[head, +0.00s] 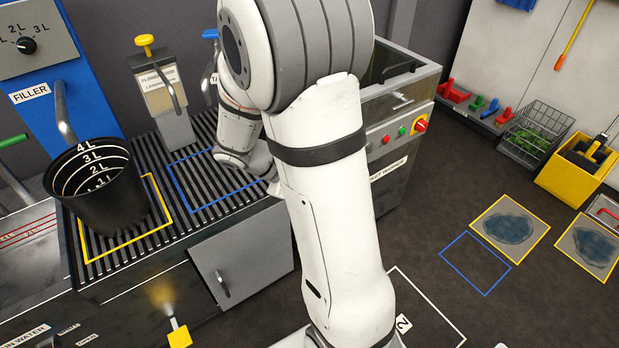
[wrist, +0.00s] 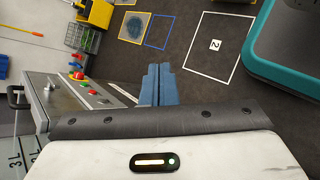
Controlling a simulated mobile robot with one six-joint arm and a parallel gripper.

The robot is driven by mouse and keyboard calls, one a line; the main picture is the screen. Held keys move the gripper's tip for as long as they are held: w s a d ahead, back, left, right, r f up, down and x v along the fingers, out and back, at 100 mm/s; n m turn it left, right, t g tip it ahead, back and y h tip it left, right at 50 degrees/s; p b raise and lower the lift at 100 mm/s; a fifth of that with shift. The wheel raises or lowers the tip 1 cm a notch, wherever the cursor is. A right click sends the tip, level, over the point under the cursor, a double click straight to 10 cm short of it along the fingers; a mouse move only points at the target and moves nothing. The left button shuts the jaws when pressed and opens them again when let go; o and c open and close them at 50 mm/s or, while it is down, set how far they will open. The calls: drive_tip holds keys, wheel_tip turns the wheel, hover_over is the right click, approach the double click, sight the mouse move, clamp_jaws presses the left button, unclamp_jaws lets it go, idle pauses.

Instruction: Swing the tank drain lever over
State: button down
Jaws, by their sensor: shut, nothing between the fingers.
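No part in view is clearly marked as the tank drain lever. At the bottom left of the head view, small labels on the bench front (head: 87,340) are partly cut off, with one larger label ending in "WATER" beside them. A yellow block (head: 179,336) with a blurred glow above it shows at the bottom edge; I cannot tell whether it is a lever. My gripper (wrist: 158,68) shows blue fingers in the wrist view, pressed together and empty, pointing out over the dark floor. In the head view my arm hides the gripper.
A black bucket (head: 97,192) stands on the slatted bench under the filler. A flower food dispenser (head: 163,88) stands behind. A machine with buttons (head: 402,130) is beyond my arm; its panel shows in the wrist view (wrist: 92,92).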

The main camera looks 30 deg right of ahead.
drive_tip(key=w+d+f+n+t+h+b, duration=0.25)
drive_tip(key=w+f+n+h+b, duration=0.3)
drive_tip(key=f, duration=0.75)
drive_tip(key=w+d+f+n+t+h+b, duration=0.2)
drive_tip(key=w+f+n+t+h+b, duration=0.15)
drive_tip(key=w+f+b, duration=0.6)
drive_tip(key=s+d+f, duration=0.1)
drive_tip(key=d+f, duration=0.1)
drive_tip(key=d, duration=0.8)
drive_tip(key=shift+m+p, duration=0.3)
drive_tip(key=shift+p, duration=0.1)
drive_tip(key=shift+s+f, duration=0.1)
